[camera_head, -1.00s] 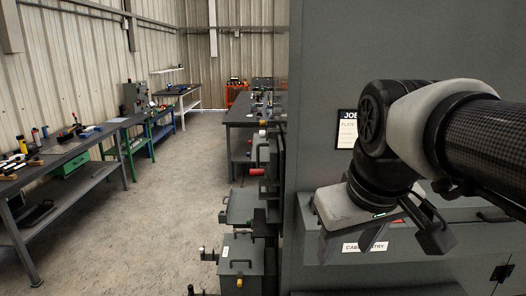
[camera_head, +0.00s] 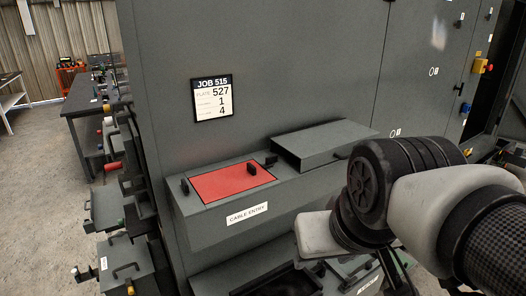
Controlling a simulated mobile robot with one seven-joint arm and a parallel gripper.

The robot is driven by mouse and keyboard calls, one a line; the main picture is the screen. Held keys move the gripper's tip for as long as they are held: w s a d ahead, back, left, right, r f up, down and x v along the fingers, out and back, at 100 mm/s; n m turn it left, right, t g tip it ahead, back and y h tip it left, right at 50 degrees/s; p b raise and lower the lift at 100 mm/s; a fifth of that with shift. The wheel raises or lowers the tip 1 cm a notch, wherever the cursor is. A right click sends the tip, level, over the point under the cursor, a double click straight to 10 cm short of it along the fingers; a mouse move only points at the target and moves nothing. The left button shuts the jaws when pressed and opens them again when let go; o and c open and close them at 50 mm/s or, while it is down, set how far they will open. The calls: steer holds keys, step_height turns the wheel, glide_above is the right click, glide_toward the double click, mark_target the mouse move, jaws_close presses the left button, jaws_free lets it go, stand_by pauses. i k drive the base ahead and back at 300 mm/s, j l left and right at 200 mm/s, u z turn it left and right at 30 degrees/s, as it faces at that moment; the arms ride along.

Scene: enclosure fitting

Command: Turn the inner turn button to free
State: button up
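A red plate (camera_head: 232,181) lies on the sloped top of the grey cable entry box (camera_head: 222,228). A small dark upright piece (camera_head: 184,186) stands at its left edge, and another (camera_head: 252,168) stands at its right edge; these look like turn buttons. A third dark piece (camera_head: 270,160) sits just right of the plate, by the raised grey cover. I cannot tell which piece is the inner turn button, nor how it is turned. My gripper (camera_head: 355,272) is right of and in front of the box, apart from the plate, with fingers spread and partly hidden.
A raised grey cover (camera_head: 322,144) adjoins the plate on the right. A job card (camera_head: 212,98) reading 515, 527, 1, 4 hangs on the tall cabinet wall. Dark trays lie below the box. Handled boxes (camera_head: 126,270) stand at left; open floor lies beyond.

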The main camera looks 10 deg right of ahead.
mark_target(271, 160)
steer(key=i+l+u, duration=0.1)
steer(key=l, duration=0.3)
steer(key=i+l+u, duration=0.1)
steer(key=l, duration=0.3)
steer(key=i+l+u, duration=0.1)
steer(key=l, duration=0.3)
